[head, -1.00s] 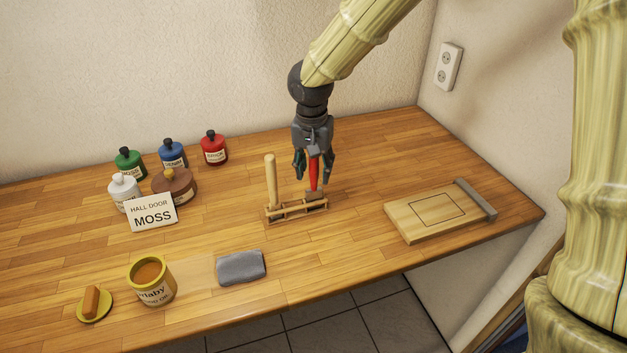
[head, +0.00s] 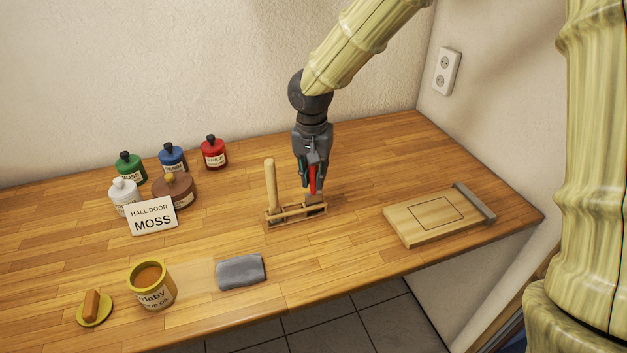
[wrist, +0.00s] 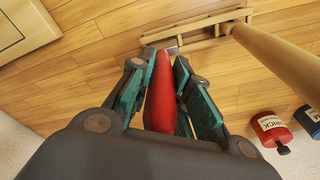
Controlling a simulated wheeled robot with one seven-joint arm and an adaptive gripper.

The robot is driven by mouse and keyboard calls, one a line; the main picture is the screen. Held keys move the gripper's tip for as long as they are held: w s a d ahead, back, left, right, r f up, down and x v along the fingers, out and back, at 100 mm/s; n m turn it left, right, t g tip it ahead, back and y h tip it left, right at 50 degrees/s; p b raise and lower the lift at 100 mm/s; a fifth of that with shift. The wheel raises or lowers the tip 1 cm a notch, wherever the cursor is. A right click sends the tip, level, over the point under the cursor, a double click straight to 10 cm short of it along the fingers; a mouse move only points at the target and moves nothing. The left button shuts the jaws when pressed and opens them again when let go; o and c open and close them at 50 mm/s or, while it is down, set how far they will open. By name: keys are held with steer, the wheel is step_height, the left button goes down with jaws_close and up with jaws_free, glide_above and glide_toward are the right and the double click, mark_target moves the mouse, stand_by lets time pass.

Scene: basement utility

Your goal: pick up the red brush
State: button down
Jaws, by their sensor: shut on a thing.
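The red brush (head: 313,181) stands upright, handle up, in the right part of a wooden rack (head: 289,213) on the workbench. Its red handle (wrist: 163,88) fills the middle of the wrist view, and its lower end is at the rack. My gripper (head: 312,184) is above the rack with its fingers closed around the handle. In the wrist view the teal finger pads lie on both sides of the handle. The bristles are hidden from both views.
A pale wooden handle (head: 270,186) stands upright in the rack's left slot, close to my gripper. Several paint bottles and a MOSS card (head: 152,217) are at left. A grey cloth (head: 241,271), a labelled pot (head: 152,285) and a wooden board (head: 433,219) lie around.

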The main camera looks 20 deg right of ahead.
step_height(320, 180, up, 10)
steer(key=shift+f+b, duration=0.1)
steer(key=shift+b, duration=0.9)
steer(key=shift+a, duration=0.1)
stand_by(1.9)
